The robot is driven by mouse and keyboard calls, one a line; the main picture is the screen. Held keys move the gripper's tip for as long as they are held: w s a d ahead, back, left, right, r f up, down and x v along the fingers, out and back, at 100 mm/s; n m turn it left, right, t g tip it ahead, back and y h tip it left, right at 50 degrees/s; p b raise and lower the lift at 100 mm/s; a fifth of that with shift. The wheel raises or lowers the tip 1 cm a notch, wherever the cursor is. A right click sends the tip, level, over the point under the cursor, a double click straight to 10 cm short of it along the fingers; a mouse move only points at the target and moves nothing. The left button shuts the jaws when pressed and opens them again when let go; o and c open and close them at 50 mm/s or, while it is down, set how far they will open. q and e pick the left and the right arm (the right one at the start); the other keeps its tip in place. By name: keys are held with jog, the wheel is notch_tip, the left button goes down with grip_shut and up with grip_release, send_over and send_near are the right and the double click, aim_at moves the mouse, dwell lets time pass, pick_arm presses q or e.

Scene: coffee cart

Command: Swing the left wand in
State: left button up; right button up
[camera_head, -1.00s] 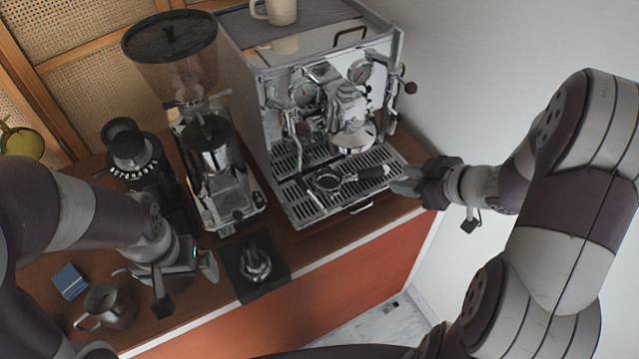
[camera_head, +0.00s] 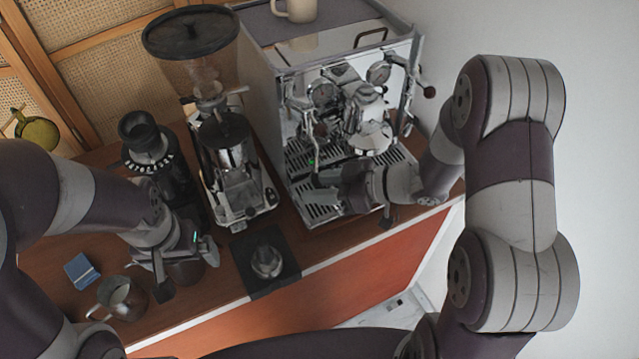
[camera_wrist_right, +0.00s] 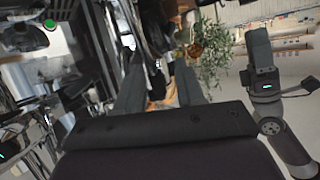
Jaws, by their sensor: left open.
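The espresso machine (camera_head: 283,95) stands at the back of the counter. Its left wand (camera_head: 308,128) is a thin steel pipe at the left of the machine's front, with a dark knob; its lower end is hard to make out. My right gripper (camera_head: 322,178) reaches in from the right, low in front of the machine, with its fingers pointing left over the drip tray, below the wand. In the right wrist view its two fingers (camera_wrist_right: 158,88) are apart, and I see no wand clearly between them. My left gripper (camera_head: 186,268) is open over the counter, left of the black mat.
The grinder (camera_head: 225,150) stands left of the machine. A black mat with a metal tamper (camera_head: 266,262) lies at the front edge. A steel pitcher (camera_head: 122,298) and a blue box (camera_head: 81,270) are at front left. A cup (camera_head: 296,10) stands on the machine.

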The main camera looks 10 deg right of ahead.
jog(key=shift+w, duration=0.1)
jog(key=shift+w+f, duration=0.1)
jog(key=shift+w, duration=0.05)
jog(key=shift+c, duration=0.7)
jog(key=shift+a, duration=0.1)
grip_shut()
jog(key=shift+f+b, duration=0.3)
jog(key=shift+b, duration=0.3)
pick_arm(q)
jog(key=shift+w+f+b, duration=0.15)
jog(key=shift+f+b, duration=7.1)
jog(key=shift+f, duration=0.6)
pick_arm(e)
jog(key=w+a+f+n+t+y, duration=0.1)
jog(key=w+f+n+t+y, duration=0.2)
jog(key=w+f+n, duration=0.1)
jog(key=shift+a+f+y, duration=0.15)
jog(key=shift+f+y, duration=0.15)
jog(key=shift+w, duration=0.1)
